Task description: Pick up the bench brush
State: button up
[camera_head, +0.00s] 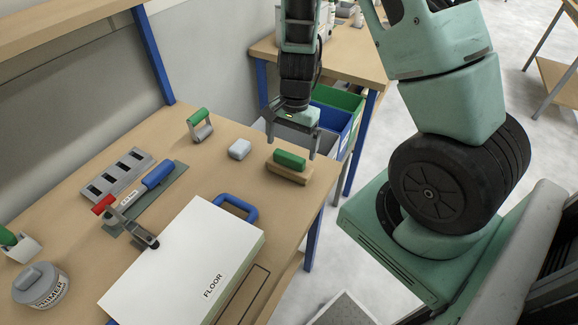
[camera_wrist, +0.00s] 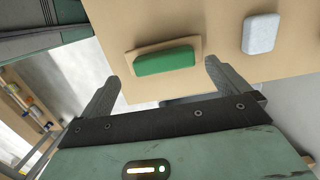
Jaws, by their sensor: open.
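The bench brush appears to be the wooden block with a green top (camera_head: 289,160), lying near the bench's right edge. In the wrist view the green-topped block (camera_wrist: 166,61) lies just beyond the fingertips, roughly centred between them, with its long side across the gap. My gripper (camera_head: 292,142) is open and empty, with fingers pointing down above and around the block in the head view. Its two fingers also show spread apart in the wrist view (camera_wrist: 161,75). I see no contact with the block. Any bristles are hidden underneath.
A pale rounded block (camera_head: 239,149) and a green-handled grey tool (camera_head: 200,125) stand left of the brush. A white FLOOR panel (camera_head: 185,262) with a blue handle lies in front. Green and blue bins (camera_head: 335,98) are beyond the bench edge.

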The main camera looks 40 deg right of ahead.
aim_at(289, 155)
jog(key=shift+w+a+f+p, duration=0.1)
jog(key=shift+f+p, duration=0.1)
jog(key=shift+f, duration=1.15)
jog(key=shift+w+a+f+p, duration=0.1)
jog(key=shift+f+p, duration=0.05)
jog(key=shift+f, duration=1.15)
jog(key=c, duration=1)
